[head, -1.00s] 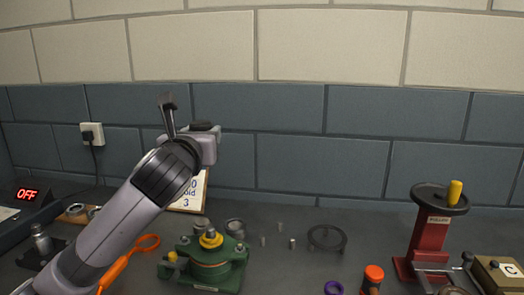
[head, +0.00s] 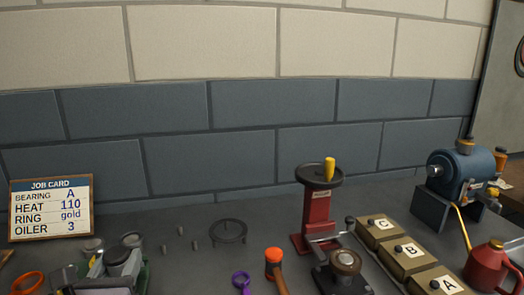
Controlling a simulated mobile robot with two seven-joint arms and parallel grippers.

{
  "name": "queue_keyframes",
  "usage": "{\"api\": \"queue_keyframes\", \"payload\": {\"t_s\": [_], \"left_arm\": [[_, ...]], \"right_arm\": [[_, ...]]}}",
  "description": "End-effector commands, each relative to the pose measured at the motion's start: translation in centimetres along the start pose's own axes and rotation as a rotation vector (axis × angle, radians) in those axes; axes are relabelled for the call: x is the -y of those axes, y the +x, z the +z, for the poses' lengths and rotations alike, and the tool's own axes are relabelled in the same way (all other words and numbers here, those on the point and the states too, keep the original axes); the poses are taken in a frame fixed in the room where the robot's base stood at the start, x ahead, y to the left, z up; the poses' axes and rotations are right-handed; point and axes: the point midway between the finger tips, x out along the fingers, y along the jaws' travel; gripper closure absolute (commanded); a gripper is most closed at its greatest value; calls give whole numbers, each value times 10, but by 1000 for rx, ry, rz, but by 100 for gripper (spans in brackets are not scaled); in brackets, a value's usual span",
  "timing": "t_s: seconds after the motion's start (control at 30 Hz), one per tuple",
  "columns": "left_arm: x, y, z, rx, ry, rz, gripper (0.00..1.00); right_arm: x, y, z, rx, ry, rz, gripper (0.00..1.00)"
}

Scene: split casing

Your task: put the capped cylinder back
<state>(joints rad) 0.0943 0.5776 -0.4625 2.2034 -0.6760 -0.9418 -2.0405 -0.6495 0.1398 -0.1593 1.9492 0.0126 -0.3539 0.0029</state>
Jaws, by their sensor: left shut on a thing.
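My left gripper (head: 97,266) is low at the left, in front of the green casing (head: 142,280), which shows only in part. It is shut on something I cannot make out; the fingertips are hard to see. A dark round top (head: 117,256) shows beside it; I cannot tell whether it belongs to my wrist or to a capped cylinder. Two short grey round parts, one left (head: 92,244) and one right (head: 132,240), stand just behind. No capped cylinder can be picked out with certainty. My right gripper is not in view.
A job card (head: 50,208) stands at left. Small grey pins (head: 180,231) and a dark ring stand (head: 229,231) are mid-bench. A red hand press (head: 317,215), an orange-headed mallet (head: 274,262), lettered boxes (head: 405,250), a blue machine (head: 460,172) and a red oil can (head: 490,265) crowd the right.

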Motion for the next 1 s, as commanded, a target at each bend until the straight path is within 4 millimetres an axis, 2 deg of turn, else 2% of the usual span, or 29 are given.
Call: {"api": "queue_keyframes", "payload": {"t_s": [0.03, 0.2, 0.4, 0.57, 1.0], "left_arm": [[5, -11, -14, -8, -1, -22, 94], [21, -42, -44, -6, -2, -87, 94], [33, -66, -62, -2, -2, -138, 94], [35, -73, -66, 3, 1, -152, 94], [35, -73, -67, 3, 0, -151, 94]], "right_arm": [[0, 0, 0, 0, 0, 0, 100], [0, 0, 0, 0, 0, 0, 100], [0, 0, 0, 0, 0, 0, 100], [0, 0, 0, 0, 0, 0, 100], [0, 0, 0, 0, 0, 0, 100]]}}
